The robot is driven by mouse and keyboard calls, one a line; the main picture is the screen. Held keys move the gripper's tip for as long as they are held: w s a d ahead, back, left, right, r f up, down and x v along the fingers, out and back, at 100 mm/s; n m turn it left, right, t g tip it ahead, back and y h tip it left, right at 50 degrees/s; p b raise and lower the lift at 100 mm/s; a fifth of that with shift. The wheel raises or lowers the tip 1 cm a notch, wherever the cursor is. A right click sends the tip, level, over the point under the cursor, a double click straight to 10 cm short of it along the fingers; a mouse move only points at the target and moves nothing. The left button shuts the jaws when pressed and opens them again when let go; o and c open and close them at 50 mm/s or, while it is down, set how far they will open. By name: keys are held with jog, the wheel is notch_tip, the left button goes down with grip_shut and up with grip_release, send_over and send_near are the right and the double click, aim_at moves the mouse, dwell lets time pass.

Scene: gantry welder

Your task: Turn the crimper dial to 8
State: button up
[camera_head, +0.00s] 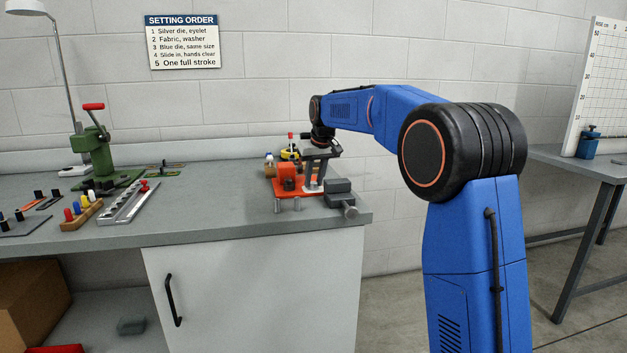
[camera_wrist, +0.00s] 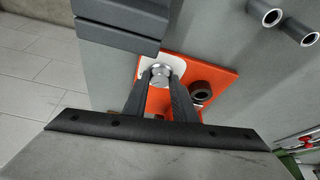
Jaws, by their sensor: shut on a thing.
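The crimper is an orange-red plate (camera_head: 279,188) at the right end of the grey bench, and it also shows in the wrist view (camera_wrist: 228,76). A round silver knob (camera_wrist: 160,70), seemingly its dial, stands over a white patch (camera_wrist: 124,71) on the plate. My gripper (camera_wrist: 158,85) reaches down from above, its two dark fingers shut on the sides of this knob. In the head view my gripper (camera_head: 314,184) is small, and its fingers partly cover the knob. No numbers or pointer can be read.
A dark grey block (camera_head: 338,186) sits close beside the dial, also in the wrist view (camera_wrist: 118,32). A short dark cylinder (camera_wrist: 201,91) stands on its other side. A green press (camera_head: 97,150) and a rack (camera_head: 128,203) are farther left. Bare bench lies between.

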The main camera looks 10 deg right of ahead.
jog(key=n+y, duration=0.1)
jog(key=n, duration=0.2)
jog(key=n+g+y, duration=0.1)
jog(key=n, duration=0.3)
jog(key=shift+w+d+y, duration=0.15)
jog(key=shift+d+y, duration=0.05)
jog(key=shift+y, duration=0.1)
dwell(0.4)
jog(key=o, duration=1)
jog(key=shift+o, duration=0.2)
jog(key=shift+r, duration=0.1)
jog(key=v, duration=1.7)
jog(key=shift+r, duration=0.15)
